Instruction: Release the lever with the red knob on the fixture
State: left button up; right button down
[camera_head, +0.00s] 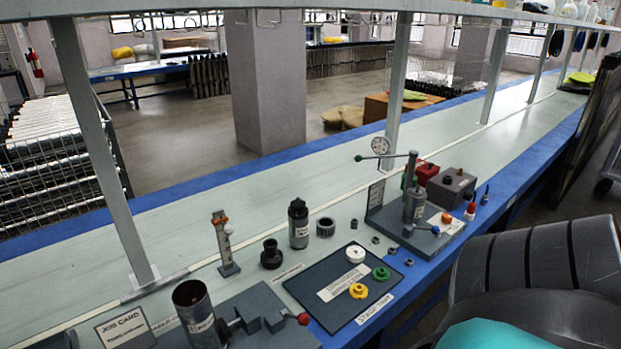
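The red knob (304,319) is at the right end of a lever on the grey clamping fixture (262,313), at the bottom of the head view near the bench's front edge. The lever lies low, and its rod reaches right from the clamp body. A dark open-topped metal cylinder (194,315) stands upright at the fixture's left end. I cannot tell whether the clamp touches it. The lower part of the fixture is cut off by the picture's bottom edge. Neither of my grippers is in view.
A dark tray (330,316) with white, green and yellow caps lies right of the fixture. A black bottle (298,224), black fittings and a small stand (226,245) are behind. A lever press (412,205) stands farther right. A bench post (100,150) rises behind the fixture.

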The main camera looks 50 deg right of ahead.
aim_at(304, 320)
jog(key=z, duration=1.6)
jog(key=i+l+z, duration=0.1)
jog(key=l+z, duration=0.4)
jog(key=l, duration=0.45)
